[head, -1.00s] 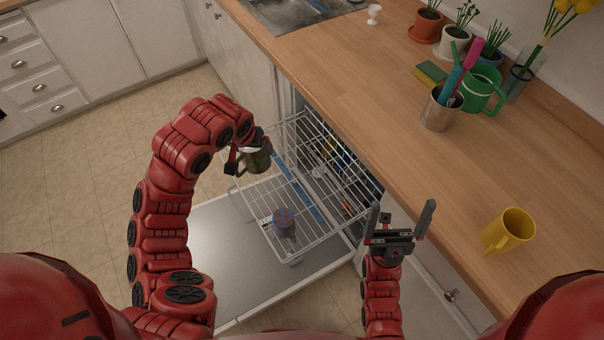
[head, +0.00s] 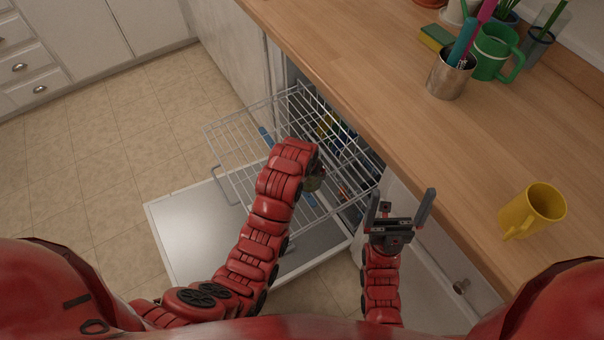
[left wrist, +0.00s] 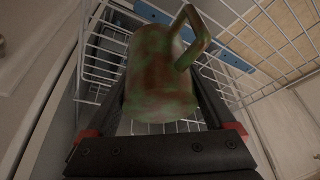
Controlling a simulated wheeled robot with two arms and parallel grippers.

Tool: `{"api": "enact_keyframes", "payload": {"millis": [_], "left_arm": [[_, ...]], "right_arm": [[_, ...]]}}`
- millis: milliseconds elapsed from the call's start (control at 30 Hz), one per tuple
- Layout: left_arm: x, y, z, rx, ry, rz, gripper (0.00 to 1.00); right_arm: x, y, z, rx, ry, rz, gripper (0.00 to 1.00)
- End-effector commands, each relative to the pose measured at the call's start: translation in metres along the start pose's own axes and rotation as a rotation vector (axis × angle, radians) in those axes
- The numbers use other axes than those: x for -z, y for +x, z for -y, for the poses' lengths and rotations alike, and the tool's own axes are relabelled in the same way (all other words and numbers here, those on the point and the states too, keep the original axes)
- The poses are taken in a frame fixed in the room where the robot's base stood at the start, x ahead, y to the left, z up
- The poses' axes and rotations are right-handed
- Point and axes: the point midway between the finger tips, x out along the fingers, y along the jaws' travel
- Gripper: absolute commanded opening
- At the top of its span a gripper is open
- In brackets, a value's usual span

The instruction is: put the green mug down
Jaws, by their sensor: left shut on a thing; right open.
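The green mug (left wrist: 158,85), mottled with reddish brown, is between the fingers of my left gripper (left wrist: 165,62) in the left wrist view. Its handle points up and right, and wire rack bars show behind it. In the head view a small part of the mug (head: 316,181) shows past the end of my left arm, over the rack. My arm hides most of that gripper there, and I cannot tell whether the mug touches the rack. My right gripper (head: 398,212) is open and empty beside the counter edge.
The pulled-out wire rack (head: 232,140) stands above the open dishwasher door (head: 180,235). On the wooden counter (head: 420,140) are a yellow mug (head: 535,208), a metal utensil cup (head: 447,78), another green mug (head: 492,50) and a sponge (head: 436,38). Open floor lies left.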

Motion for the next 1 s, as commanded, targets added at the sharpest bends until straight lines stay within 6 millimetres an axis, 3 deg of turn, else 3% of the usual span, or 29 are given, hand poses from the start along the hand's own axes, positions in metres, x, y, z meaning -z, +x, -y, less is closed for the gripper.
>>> {"api": "enact_keyframes", "payload": {"millis": [100, 467, 867, 900, 1000], "left_arm": [[-0.009, 0.02, 0.0, 0.0, -0.001, 0.003, 0.03], [-0.024, 0.06, -0.001, 0.001, -0.002, -0.002, 0.03], [-0.027, 0.068, -0.001, 0.001, -0.002, -0.002, 0.03], [-0.027, 0.067, -0.001, 0.001, -0.002, -0.002, 0.96], [-0.027, 0.067, -0.001, 0.001, -0.002, -0.002, 1.0]], "right_arm": [[0.001, 0.005, 0.0, 0.0, 0.0, 0.0, 1.0], [0.002, 0.01, -0.001, 0.0, 0.0, 0.0, 1.0], [0.001, 0.007, 0.0, 0.0, 0.0, 0.0, 1.0], [0.001, 0.008, 0.0, 0.0, 0.0, 0.0, 1.0], [0.001, 0.008, 0.0, 0.0, 0.0, 0.0, 1.0]]}}
